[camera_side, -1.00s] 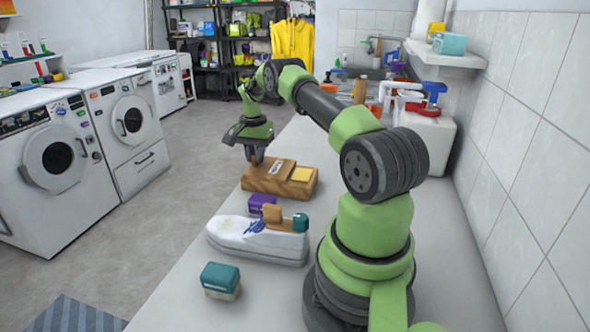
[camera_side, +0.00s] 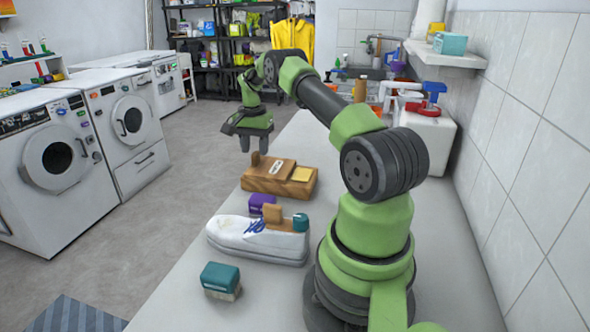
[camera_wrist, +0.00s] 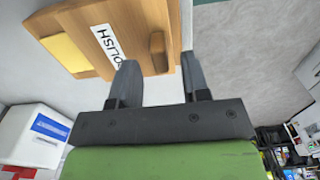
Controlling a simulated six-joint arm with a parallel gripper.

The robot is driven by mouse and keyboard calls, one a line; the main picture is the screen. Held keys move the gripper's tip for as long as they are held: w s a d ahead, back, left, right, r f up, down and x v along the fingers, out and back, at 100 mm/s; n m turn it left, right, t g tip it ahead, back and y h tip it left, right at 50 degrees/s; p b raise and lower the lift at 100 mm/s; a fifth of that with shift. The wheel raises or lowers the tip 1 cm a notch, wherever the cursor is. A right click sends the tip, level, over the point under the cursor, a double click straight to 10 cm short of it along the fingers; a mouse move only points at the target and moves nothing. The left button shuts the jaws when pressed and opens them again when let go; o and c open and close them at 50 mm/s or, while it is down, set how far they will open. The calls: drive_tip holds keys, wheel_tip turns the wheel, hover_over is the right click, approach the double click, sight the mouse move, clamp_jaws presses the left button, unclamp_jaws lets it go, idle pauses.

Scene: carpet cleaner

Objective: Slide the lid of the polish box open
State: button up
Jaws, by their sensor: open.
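The wooden polish box (camera_side: 278,188) lies on the counter below my gripper. Its lid (camera_side: 275,166) carries a white label and a raised wooden handle at the left end. The box is part open at its right end, where a yellow patch (camera_side: 301,174) shows inside. In the wrist view the handle (camera_wrist: 158,53) stands near the box edge, the label reads POLISH, and the yellow part (camera_wrist: 66,53) is at the far left. My gripper (camera_side: 255,143) is open and empty, fingers down, above the handle end of the box and apart from it. Its fingers (camera_wrist: 161,82) also show in the wrist view.
A white shoe (camera_side: 258,240) with blue laces stands in front of the box. A purple item (camera_side: 262,203) lies between them. A teal-topped brush (camera_side: 221,281) lies nearer. A white container (camera_side: 428,138) stands at the back right. The counter's left edge runs close to the box.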

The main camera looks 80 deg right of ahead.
drive_tip(key=shift+r, duration=3.25)
drive_tip(key=shift+w+a+r, duration=0.1)
drive_tip(key=shift+r, duration=0.05)
drive_tip(key=a+r+n+t, duration=0.4)
drive_tip(key=a+r+n, duration=0.3)
drive_tip(key=a+r, duration=1.15)
drive_tip(key=s+a+f+n+t+y, duration=0.2)
drive_tip(key=s+a+n, duration=0.5)
drive_tip(key=s+a, duration=0.9)
drive_tip(key=shift+a+f+t, duration=0.3)
drive_tip(key=shift+f+t, duration=0.05)
drive_tip(key=shift+t, duration=0.25)
